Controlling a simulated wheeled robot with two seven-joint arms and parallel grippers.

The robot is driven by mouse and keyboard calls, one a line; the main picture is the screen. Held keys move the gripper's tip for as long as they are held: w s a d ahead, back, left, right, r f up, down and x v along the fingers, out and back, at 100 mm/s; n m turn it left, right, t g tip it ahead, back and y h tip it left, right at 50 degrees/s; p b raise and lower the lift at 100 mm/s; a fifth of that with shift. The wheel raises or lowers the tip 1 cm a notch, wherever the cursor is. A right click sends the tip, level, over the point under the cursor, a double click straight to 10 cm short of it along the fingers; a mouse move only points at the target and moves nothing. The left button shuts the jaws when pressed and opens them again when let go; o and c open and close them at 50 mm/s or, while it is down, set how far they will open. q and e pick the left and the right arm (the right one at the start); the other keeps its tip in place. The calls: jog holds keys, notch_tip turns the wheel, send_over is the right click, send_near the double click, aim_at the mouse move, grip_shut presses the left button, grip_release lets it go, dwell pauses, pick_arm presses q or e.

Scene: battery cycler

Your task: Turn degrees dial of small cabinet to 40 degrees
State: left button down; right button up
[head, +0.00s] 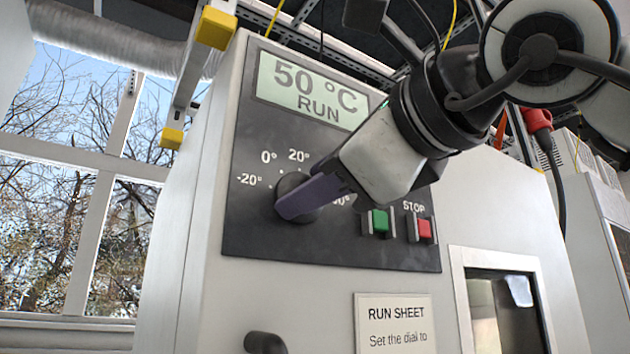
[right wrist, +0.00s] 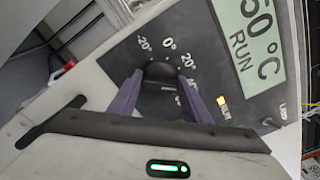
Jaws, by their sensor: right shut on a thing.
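The round dark degrees dial (head: 290,182) sits on the black panel (head: 262,238) of the small cabinet (head: 205,320). Labels -20°, 0° and 20° show around it; another to its right is partly covered. The display (head: 312,90) reads 50 °C and RUN. My right gripper (head: 300,203) reaches in from the upper right with its purple fingers at the dial. In the right wrist view, its fingers (right wrist: 160,80) are on either side of the dial (right wrist: 160,71), shut on it. They hide part of the knob, and I cannot make out its pointer. My left gripper is not in view.
A green button (head: 380,221) and a red STOP button (head: 425,229) sit right of the dial, close under my right gripper. A run sheet (head: 393,325) hangs below the panel. A framed window opening (head: 500,258) is at lower right, and a dark handle (head: 265,343) at the bottom.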

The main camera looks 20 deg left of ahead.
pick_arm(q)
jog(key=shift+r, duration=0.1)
pick_arm(e)
jog(key=o, duration=1)
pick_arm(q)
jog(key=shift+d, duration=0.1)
pick_arm(e)
jog(key=shift+o, duration=0.2)
pick_arm(q)
jog(key=b, duration=0.1)
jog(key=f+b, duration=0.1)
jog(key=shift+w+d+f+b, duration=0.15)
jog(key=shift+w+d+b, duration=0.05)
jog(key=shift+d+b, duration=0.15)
pick_arm(e)
jog(key=v, duration=1)
jog(key=shift+s, duration=0.2)
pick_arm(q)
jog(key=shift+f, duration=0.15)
pick_arm(e)
jog(key=shift+d, duration=0.1)
